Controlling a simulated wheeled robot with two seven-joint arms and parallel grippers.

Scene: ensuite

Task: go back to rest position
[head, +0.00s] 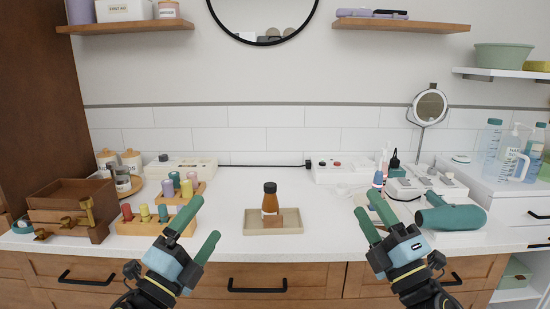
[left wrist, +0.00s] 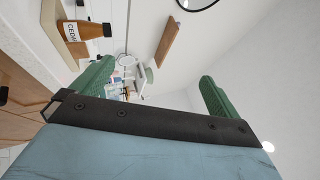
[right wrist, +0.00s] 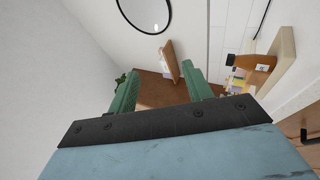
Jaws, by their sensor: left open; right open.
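My left gripper (head: 195,232) is open and empty, held up in front of the counter's front edge on the left. Its green fingers also show spread in the left wrist view (left wrist: 155,85). My right gripper (head: 382,220) is open and empty in front of the counter on the right. Its fingers show apart in the right wrist view (right wrist: 160,90). Both grippers are apart from everything on the counter, as far as the views show.
Between the grippers, an amber bottle (head: 270,202) with a black cap stands on a beige tray (head: 254,226). A wooden drawer box (head: 70,192) and pegged colored rolls (head: 145,213) are left. A teal hair dryer (head: 452,217) lies right. Drawer handles (head: 257,286) are below.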

